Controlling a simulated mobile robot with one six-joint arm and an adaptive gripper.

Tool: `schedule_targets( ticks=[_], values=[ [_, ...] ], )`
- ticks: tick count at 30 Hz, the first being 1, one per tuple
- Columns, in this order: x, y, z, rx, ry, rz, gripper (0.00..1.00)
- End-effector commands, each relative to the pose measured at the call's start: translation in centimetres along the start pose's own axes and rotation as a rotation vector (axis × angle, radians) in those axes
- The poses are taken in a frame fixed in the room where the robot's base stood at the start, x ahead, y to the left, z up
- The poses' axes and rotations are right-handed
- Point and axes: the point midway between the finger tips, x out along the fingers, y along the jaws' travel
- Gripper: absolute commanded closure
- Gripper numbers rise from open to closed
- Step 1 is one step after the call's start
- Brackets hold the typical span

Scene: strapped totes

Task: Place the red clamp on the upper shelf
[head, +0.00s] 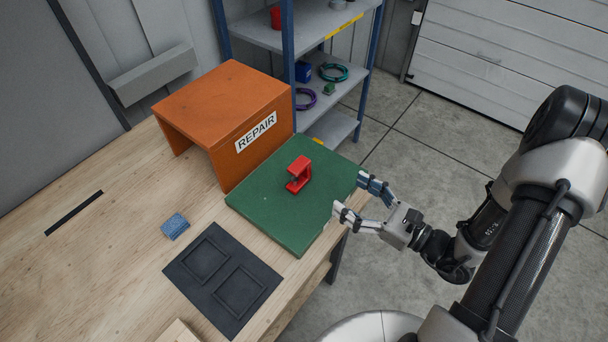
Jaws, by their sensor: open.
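The red clamp (299,174) stands on the green mat (262,215), near the mat's far middle, next to the orange box. My gripper (350,197) is open and empty at the mat's right edge, its fingers pointing left toward the clamp and apart from it. The shelf unit with blue posts stands behind the table. Its upper shelf (325,22) is grey with a yellow label on its front edge and holds a red item at its left. A lower shelf (345,88) holds cables and small items.
An orange box marked REPAIR (215,95) stands left of the clamp, open at its front left. A blue block (175,226) and a black tray with two recesses (180,268) lie on the wooden table (90,260). Grey floor is clear right of the shelf unit.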

Motion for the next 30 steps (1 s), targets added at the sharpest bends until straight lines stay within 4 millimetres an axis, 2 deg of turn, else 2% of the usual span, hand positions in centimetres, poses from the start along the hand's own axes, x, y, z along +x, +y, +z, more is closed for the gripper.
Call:
schedule_targets(
  ticks=[3, 12, 20, 30],
  values=[
    [2.7, 0.3, -0.2, -0.002, 0.0, 0.012, 0.27],
    [8.8, 0.3, -0.1, -0.003, 0.0, 0.01, 0.27],
    [10.8, 0.2, -0.1, -0.001, 0.0, 0.007, 0.27],
    [15.3, 0.3, -0.4, -0.003, 0.0, 0.008, 0.27]
  ],
)
